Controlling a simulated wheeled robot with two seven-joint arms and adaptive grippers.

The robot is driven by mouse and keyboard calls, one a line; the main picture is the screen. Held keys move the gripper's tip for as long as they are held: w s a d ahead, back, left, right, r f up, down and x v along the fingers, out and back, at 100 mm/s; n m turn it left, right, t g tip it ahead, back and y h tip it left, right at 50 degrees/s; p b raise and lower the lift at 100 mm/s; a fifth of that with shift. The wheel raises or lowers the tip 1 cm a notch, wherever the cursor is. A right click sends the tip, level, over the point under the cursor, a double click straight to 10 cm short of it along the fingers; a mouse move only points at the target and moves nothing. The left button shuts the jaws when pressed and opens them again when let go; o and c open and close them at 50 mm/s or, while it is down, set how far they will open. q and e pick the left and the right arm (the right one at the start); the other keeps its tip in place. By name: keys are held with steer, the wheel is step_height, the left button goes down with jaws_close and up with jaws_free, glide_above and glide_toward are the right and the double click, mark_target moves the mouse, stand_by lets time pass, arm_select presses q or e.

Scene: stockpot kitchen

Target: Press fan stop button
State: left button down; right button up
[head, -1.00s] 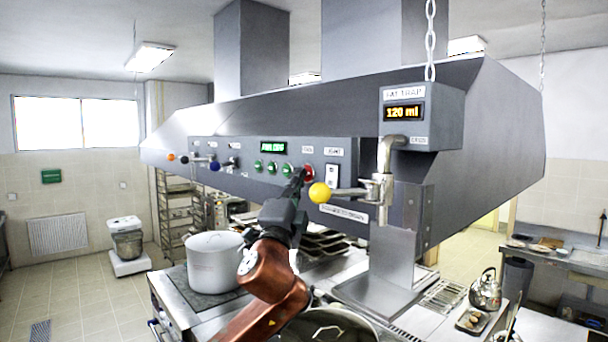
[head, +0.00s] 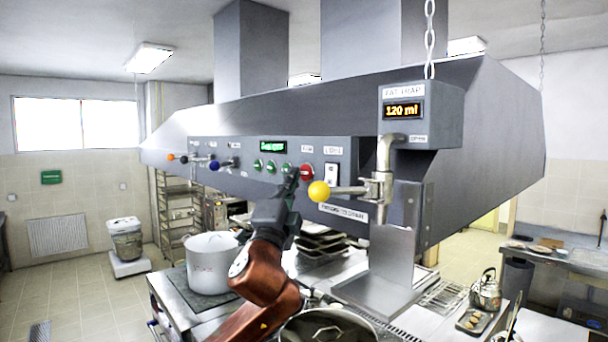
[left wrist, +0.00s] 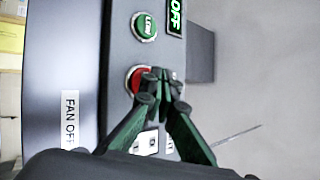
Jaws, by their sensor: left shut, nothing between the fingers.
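The red stop button (head: 307,172) sits on the hood's control panel (head: 240,183), right of several green buttons (head: 272,166). It also shows in the left wrist view (left wrist: 135,80), partly covered by my fingers. My left gripper (head: 291,174) is shut and empty. Its fingertips (left wrist: 163,78) appear in front of the red button's edge in the wrist view and just left of it in the head view. I cannot tell whether they touch it. The green display (left wrist: 175,14) shows "OFF" in the wrist view. My right gripper is not in view.
A yellow-knobbed valve lever (head: 319,191) juts out right of the red button, close to my gripper. A stockpot (head: 212,262) stands on the stove below.

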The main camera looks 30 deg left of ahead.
arm_select(q)
steer(key=shift+s+a+b, duration=0.2)
steer(key=shift+s+a, duration=0.1)
steer(key=shift+s, duration=0.45)
steer(key=shift+s+a+b, duration=0.2)
steer(key=shift+s+a, duration=0.15)
steer(key=shift+s, duration=0.45)
steer(key=shift+s+a+b, duration=0.2)
steer(key=shift+s+a, duration=0.1)
steer(key=shift+s, duration=0.45)
